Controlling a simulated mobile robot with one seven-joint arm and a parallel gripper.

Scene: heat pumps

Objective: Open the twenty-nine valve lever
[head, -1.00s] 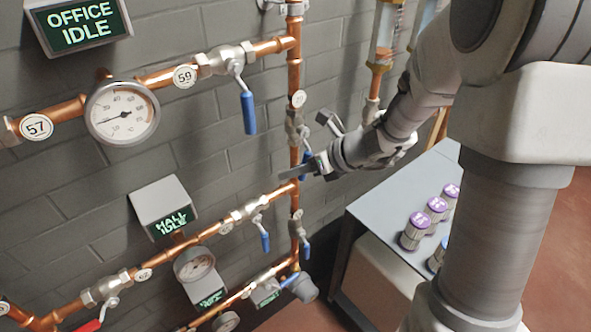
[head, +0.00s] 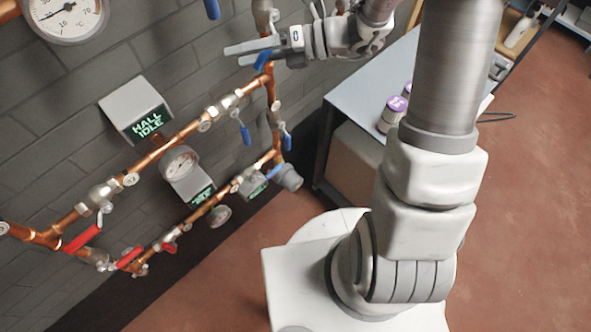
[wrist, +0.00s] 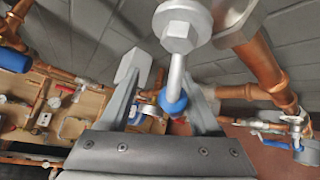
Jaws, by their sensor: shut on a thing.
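A blue-handled valve lever (head: 263,60) sits on the vertical copper pipe near the top middle of the head view. I cannot read a number for it. My gripper (head: 252,52) reaches this lever from the right, its fingers on either side of the blue handle. In the wrist view, my gripper (wrist: 163,85) is shut on the lever (wrist: 172,104), whose pale stem runs up to the valve's nut (wrist: 180,35). The fingers partly hide the handle in the head view.
Other blue levers (head: 245,135) and red levers (head: 83,237) sit on the copper pipes below and left. Gauges and a "HALL IDLE" display (head: 147,122) are on the wall side. A grey table (head: 365,85) with purple-topped cylinders (head: 394,112) stands right of the pipes. Brown floor (head: 530,200) is open at right.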

